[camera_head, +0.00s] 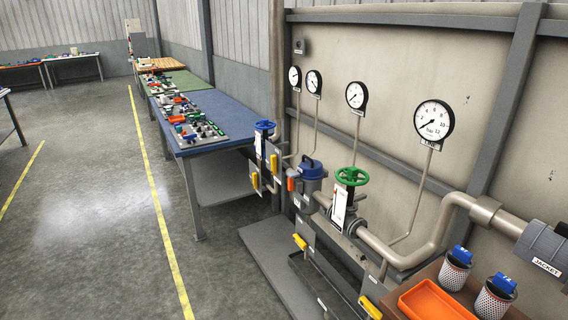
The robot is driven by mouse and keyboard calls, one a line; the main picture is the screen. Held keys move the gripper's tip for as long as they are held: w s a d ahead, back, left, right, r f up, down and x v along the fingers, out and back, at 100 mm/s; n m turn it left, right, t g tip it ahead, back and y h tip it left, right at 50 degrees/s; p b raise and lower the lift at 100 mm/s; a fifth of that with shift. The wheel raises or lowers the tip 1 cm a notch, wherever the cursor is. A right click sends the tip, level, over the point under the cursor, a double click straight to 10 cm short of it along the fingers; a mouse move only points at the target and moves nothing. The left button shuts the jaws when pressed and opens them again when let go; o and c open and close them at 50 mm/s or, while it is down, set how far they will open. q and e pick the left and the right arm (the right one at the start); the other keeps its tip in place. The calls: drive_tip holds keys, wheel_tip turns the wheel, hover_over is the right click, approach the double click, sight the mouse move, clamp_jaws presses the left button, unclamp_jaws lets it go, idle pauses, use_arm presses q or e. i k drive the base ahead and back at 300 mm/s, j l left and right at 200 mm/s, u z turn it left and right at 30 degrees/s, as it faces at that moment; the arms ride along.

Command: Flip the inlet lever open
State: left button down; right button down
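Several yellow lever handles show on the pipework. One (300,241) is low at the middle, in front of the grey pipe stand. Another (370,307) is at the bottom edge, left of the orange tray. Two more, an upper one (274,163) and a lower one (254,180), sit by the blue handwheel further back. An orange handle or part (291,184) is beside the blue-lidded housing. The labels are too small to read, so I cannot tell which lever is the inlet lever. Neither of my grippers is in view.
A green handwheel (352,177) and a blue-lidded housing (311,169) stand on the pipe line. Gauges (434,119) hang on the wall panel. An orange tray (436,302) and two mesh baskets sit lower right. Workbenches (240,110) line the back. The left floor (90,235) is clear.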

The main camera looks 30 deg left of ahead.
sight(273, 158)
drive_tip(key=i+j+u, duration=0.1)
drive_tip(key=i+j, duration=0.9)
drive_tip(key=i+j+u, duration=0.15)
drive_tip(key=i+j, duration=0.8)
drive_tip(key=i+l, duration=0.05)
